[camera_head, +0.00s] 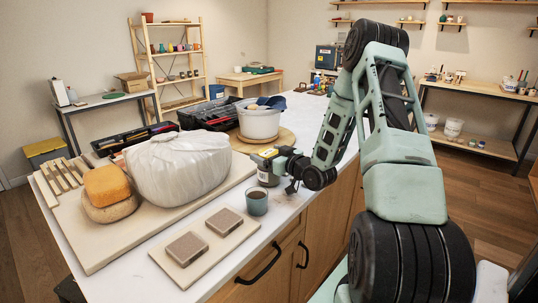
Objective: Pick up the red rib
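I cannot make out a red rib for certain. A small reddish spot (116,155) shows by the dark tool tray (131,138) at the back left of the table, too small to identify. I see nothing clearly held.
Two brown blocks (187,248) sit on a smaller board in front. A white bucket (258,124) and a black toolbox (205,116) stand behind.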

